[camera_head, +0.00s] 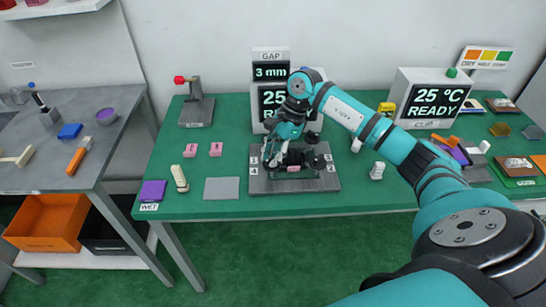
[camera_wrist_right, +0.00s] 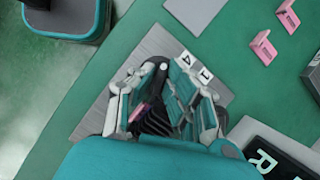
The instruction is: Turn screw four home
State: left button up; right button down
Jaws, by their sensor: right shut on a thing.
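A grey metal fixture plate (camera_head: 325,184) lies on the green table, with small number labels at its left and right edges. The wrist view shows its bare metal (camera_wrist_right: 88,125) and the labels 4 (camera_wrist_right: 186,58) and 3 (camera_wrist_right: 206,75). My right gripper (camera_head: 277,160) is down over the left part of the plate, beside label 4, and shut. Its fingers (camera_wrist_right: 168,75) hide screw four almost wholly, so the screw's height cannot be told. Dark round knobs (camera_head: 318,161) stand on the plate's right side. A pink piece (camera_head: 293,168) shows under the gripper, partly hidden.
A GAP display (camera_head: 271,71) reading 3 mm stands behind the plate. A CLIP display (camera_head: 434,104) is at right. Two pink pieces (camera_head: 190,150) and a grey pad (camera_head: 222,188) lie left of the plate. The table's front edge is close to the plate.

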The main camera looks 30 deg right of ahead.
jog(key=m+t+b, duration=0.1)
jog(key=m, duration=0.2)
jog(key=shift+s+m, duration=0.1)
jog(key=shift+m, duration=0.2)
jog(key=m+t+h+b, duration=0.1)
jog(key=m+b, duration=0.1)
jog(key=m, duration=0.1)
jog(key=shift+t, duration=0.3)
jog(key=m+t+h+b, duration=0.1)
jog(key=m, duration=0.3)
jog(key=shift+a+m+b, duration=0.15)
jog(key=shift+m+b, duration=0.15)
jog(key=shift+b, duration=0.1)
jog(key=shift+m+h+b, duration=0.45)
jog(key=shift+m+h, duration=0.15)
jog(key=shift+m, duration=0.6)
jog(key=shift+r, duration=0.1)
jog(key=c, duration=1.4)
grip_release()
